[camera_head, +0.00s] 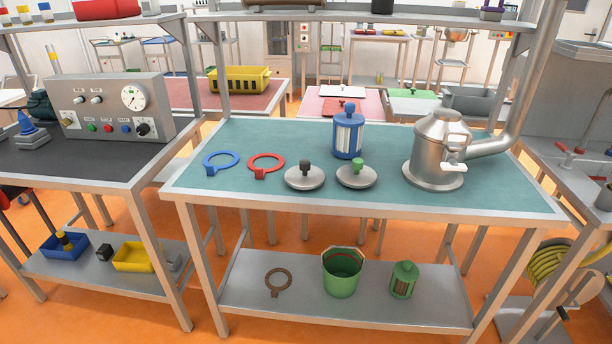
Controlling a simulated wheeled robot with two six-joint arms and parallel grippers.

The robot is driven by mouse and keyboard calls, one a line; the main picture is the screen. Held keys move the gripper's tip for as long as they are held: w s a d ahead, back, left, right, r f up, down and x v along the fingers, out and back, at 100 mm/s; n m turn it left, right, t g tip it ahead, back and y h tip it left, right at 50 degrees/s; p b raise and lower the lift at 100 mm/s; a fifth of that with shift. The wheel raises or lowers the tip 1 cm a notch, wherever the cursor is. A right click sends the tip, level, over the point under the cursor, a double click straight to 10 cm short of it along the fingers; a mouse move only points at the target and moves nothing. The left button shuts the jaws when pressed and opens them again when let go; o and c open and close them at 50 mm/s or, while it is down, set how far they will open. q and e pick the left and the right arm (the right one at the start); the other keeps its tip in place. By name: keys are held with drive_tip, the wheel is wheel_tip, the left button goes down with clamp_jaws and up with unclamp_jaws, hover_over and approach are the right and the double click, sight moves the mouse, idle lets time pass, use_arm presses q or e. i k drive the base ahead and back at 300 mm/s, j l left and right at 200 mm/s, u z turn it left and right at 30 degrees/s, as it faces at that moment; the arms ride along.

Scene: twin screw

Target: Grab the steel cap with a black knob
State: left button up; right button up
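The steel cap with a black knob (305,180) lies flat on the teal top of the workbench (400,205), near its front edge and left of centre. It is a round, shallow metal lid with the dark knob pointing up. A similar steel cap with a green knob (356,176) lies just to its right, with a small gap. Neither of my grippers shows in the head view, and nothing covers the black-knobbed cap.
A red ring (266,163) and a blue ring (221,162) lie left of the caps. A blue canister (348,135) stands behind them. A steel vessel with a side pipe (438,150) stands at right. The bench's front left is clear.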

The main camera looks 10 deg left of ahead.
sight(305, 176)
drive_tip(key=i+l, duration=0.25)
drive_tip(key=i+l+u, duration=0.15)
drive_tip(key=u, duration=0.15)
drive_tip(key=i+l+u, duration=0.1)
drive_tip(key=l+u, duration=0.45)
drive_tip(key=l, duration=0.2)
drive_tip(key=i, duration=0.05)
